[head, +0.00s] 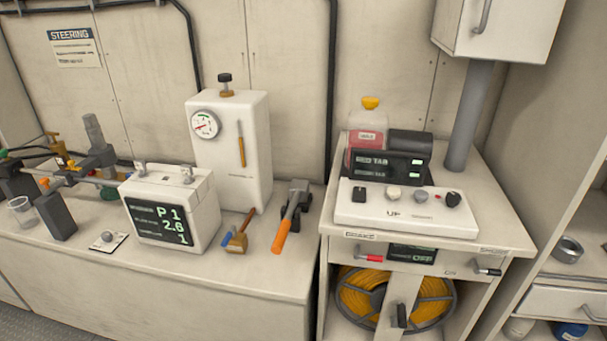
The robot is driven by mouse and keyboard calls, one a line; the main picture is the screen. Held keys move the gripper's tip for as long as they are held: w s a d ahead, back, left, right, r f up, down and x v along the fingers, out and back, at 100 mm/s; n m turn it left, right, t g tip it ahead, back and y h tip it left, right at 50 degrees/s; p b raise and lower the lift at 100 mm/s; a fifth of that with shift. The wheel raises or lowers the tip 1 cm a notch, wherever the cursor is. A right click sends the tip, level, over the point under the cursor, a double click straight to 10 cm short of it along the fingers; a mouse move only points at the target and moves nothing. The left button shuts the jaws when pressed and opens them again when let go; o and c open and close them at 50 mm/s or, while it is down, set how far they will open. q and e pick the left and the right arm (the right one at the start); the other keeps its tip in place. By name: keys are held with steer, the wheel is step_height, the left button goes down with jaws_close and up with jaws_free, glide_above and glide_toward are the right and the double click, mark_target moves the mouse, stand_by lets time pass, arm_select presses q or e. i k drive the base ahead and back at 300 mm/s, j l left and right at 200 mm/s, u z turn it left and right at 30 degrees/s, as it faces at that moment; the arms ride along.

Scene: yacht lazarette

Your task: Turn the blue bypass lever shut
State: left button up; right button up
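A small blue lever (227,239) sits low on the white bench, at the left side of a brass valve body (238,243). A brown handle (248,221) rises from the same brass body, up and to the right. The blue lever appears to slant down towards the front; its exact turn position is too small to tell. Neither of my grippers shows in the head view.
A white display box (172,190) stands left of the valve. A white tank with a gauge (205,124) stands behind it. An orange-handled lever (280,236) is close on the right. The bench front (190,275) is clear. A cabinet (520,238) adjoins at right.

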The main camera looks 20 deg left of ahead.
mark_target(233, 233)
steer(key=u, duration=1.25)
